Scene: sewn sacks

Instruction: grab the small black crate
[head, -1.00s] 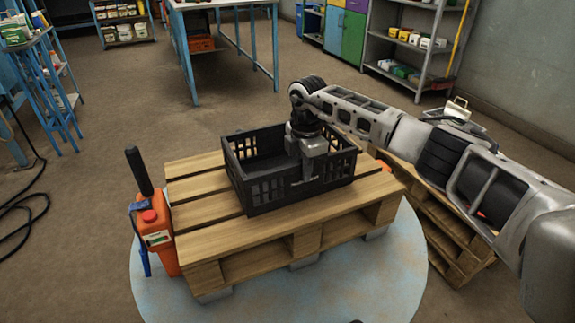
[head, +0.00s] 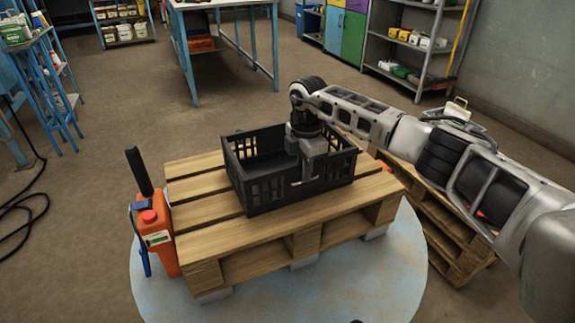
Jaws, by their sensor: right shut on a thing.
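The small black crate (head: 258,191) sits upright on a wooden pallet (head: 215,222) in the middle of the head view. It has slotted walls and an open top, and what I can see of its inside looks empty. My right gripper (head: 309,172) points down at the crate's near wall, right of its middle, and is shut on that wall. The arm and gripper body hide part of the crate's right side and interior. My left gripper is not in view.
An orange container (head: 155,235) with a black upright part stands against the pallet's left end. A second pallet stack (head: 445,235) is at the right, beneath my right arm. A blue-legged table (head: 228,4) and a grey shelf (head: 420,50) stand behind. Open floor lies between.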

